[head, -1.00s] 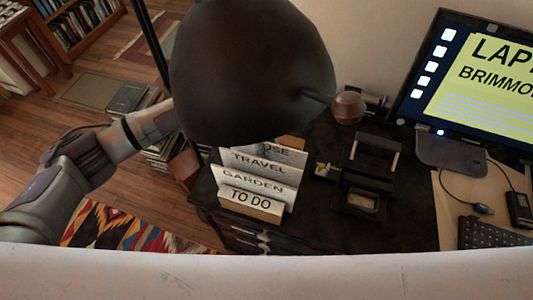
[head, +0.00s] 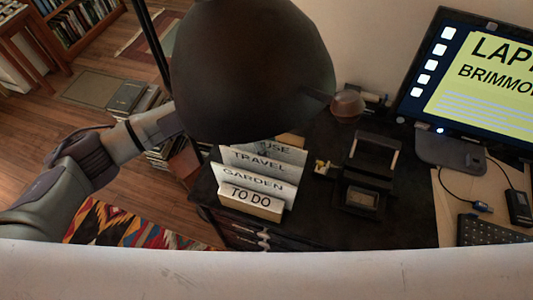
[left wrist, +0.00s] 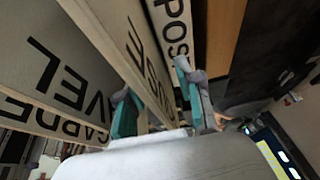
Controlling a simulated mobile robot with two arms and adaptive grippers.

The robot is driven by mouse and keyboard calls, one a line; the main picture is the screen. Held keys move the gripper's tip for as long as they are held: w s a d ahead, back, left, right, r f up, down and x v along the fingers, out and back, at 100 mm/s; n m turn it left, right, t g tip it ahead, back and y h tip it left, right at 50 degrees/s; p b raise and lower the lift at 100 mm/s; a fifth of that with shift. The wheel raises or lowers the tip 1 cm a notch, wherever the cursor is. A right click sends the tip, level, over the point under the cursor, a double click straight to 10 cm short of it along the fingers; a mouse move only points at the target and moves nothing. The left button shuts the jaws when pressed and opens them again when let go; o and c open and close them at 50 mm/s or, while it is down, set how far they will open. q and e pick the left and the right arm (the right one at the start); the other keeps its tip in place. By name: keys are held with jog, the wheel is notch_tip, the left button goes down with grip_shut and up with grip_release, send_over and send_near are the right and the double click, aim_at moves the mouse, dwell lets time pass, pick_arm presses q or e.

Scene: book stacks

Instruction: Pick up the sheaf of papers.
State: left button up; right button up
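No separate sheaf of papers can be picked out for certain. A desk sorter (head: 250,207) has upright dividers marked TO DO, GARDEN, TRAVEL and one partly hidden, ending in USE. In the head view my left arm comes in from the left and passes behind the dark lampshade, which hides most of the hand. In the left wrist view my left gripper (left wrist: 158,100) has its teal-padded fingers apart, down among the dividers. The edge of a pale panel (left wrist: 140,62) runs between them. Whether a pad touches it I cannot tell. A POST divider (left wrist: 172,30) stands beyond. My right gripper is out of view.
The lampshade (head: 250,70) hangs over the sorter's back. A black stand (head: 370,175) is right of the sorter on the dark desk. A monitor (head: 470,80) and keyboard (head: 490,230) lie further right. Books (head: 130,97) are stacked on the floor at left.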

pick_arm(q)
grip_shut()
